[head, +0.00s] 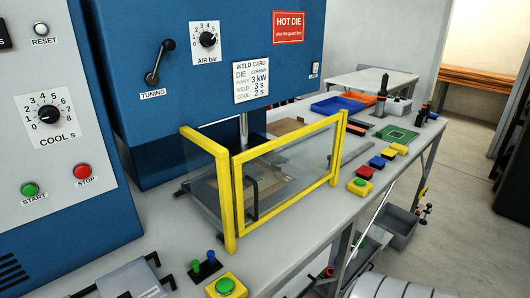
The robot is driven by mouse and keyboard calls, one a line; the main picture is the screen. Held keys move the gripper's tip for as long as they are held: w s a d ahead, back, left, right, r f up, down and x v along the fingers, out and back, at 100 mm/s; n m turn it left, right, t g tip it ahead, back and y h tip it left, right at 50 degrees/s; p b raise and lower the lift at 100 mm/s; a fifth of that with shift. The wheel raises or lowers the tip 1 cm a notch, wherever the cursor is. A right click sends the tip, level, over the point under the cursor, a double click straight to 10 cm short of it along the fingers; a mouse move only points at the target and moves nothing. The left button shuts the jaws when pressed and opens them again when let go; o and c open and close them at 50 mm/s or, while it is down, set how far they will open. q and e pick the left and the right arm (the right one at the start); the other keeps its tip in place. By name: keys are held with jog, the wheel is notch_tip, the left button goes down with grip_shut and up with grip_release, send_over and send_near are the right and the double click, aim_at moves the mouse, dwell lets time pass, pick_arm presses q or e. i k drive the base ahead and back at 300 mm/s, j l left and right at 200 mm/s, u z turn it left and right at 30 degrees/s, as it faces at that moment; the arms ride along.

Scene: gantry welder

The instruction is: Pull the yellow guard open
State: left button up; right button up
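The yellow guard (286,138) is a clear-panelled door in a yellow frame, standing upright at the front of the blue welder. Its left post stands right beside the front post of a yellow-edged side panel (226,200), with hardly any gap, so it looks closed. A black bar handle (253,198) is on the left part of the door. Behind the clear panels are the press rod (243,128) and a flat work area with a brown piece. I cannot make out either of my grippers in this view, and nothing is seen touching the guard or handle.
A green button on a yellow box (227,286) and blue and green pegs (208,262) stand in front of the guard. A grey block with black brackets (130,281) is at the lower left. Another green button box (360,186) stands near the guard's right end.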

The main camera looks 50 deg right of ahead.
aim_at(243, 230)
jog(key=l+z, duration=0.1)
jog(key=z, duration=1.75)
